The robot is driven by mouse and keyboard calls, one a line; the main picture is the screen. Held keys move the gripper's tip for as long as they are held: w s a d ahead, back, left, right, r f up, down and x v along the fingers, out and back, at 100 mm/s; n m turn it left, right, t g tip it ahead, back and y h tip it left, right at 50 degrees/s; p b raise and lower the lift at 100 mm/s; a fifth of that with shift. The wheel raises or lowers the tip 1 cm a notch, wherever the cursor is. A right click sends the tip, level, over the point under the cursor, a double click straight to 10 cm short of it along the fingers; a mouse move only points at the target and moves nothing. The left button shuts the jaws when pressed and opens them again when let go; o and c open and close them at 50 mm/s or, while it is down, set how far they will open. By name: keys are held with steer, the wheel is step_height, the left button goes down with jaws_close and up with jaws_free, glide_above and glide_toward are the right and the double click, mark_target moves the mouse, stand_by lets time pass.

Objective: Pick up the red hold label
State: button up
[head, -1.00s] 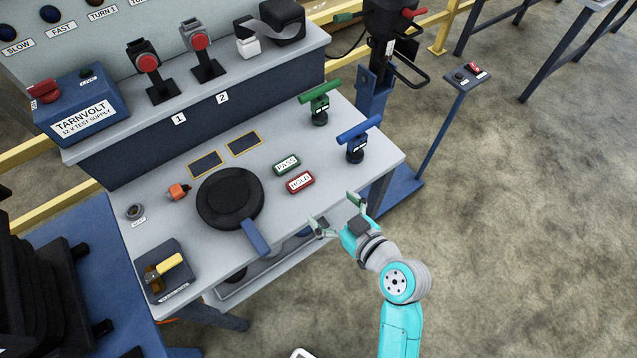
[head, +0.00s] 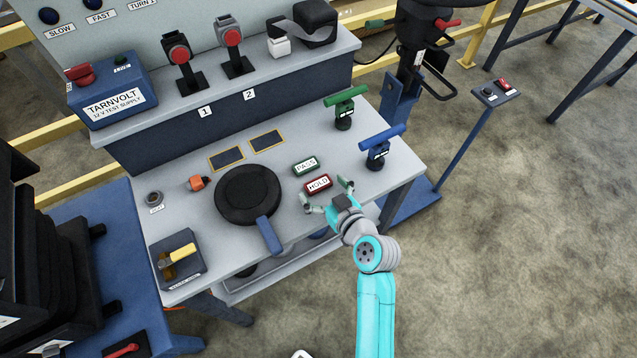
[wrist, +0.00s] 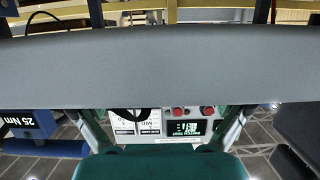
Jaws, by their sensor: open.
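The red hold label (head: 318,184) lies on the grey bench top (head: 225,270), a small red block with a white face reading HOLD. The green PASS label (head: 305,167) lies just behind it. My gripper (head: 325,196) is open and empty at the front side of the hold label, its two fingers spread apart close to the label. Whether a finger touches the label I cannot tell. In the wrist view the fingers (wrist: 163,125) show at either side, and a broad grey surface crosses the picture; the hold label is not seen there.
A round black turntable with a blue handle (head: 248,194) sits left of the labels. A blue T-handled tool (head: 378,152) and a green one (head: 344,112) stand to the right and behind. The bench's right front edge lies beneath my arm.

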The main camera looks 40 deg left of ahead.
mark_target(322, 193)
steer(key=c, duration=0.9)
steer(key=shift+c, duration=0.2)
step_height(322, 193, up, 10)
